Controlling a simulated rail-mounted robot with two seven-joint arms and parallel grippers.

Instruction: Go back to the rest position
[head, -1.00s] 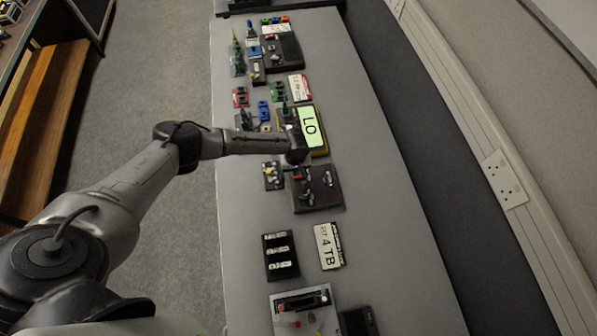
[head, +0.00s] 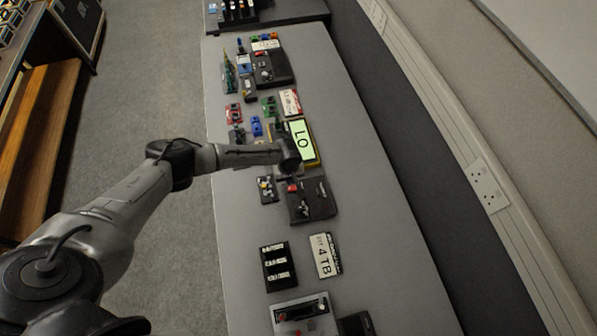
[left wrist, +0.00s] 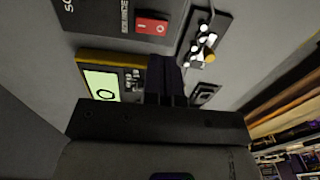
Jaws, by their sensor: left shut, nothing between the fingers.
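My left arm (head: 140,185) comes in from the left in the head view and reaches over the bench (head: 365,240). My left gripper (head: 290,168) is over the bench, beside a yellow-edged meter (head: 303,141) with a green display reading "LO". In the left wrist view the dark fingers (left wrist: 166,82) are together with nothing between them. They point at the bench, and the meter's display (left wrist: 102,86) shows to their left. My right gripper is in neither view.
A black board (head: 318,207) with a red part lies just nearer than my gripper. A "4 TB" label plate (head: 325,255) and a black three-slot block (head: 278,267) lie nearer still. Several small coloured parts fill the far end. The bench's right side is clear.

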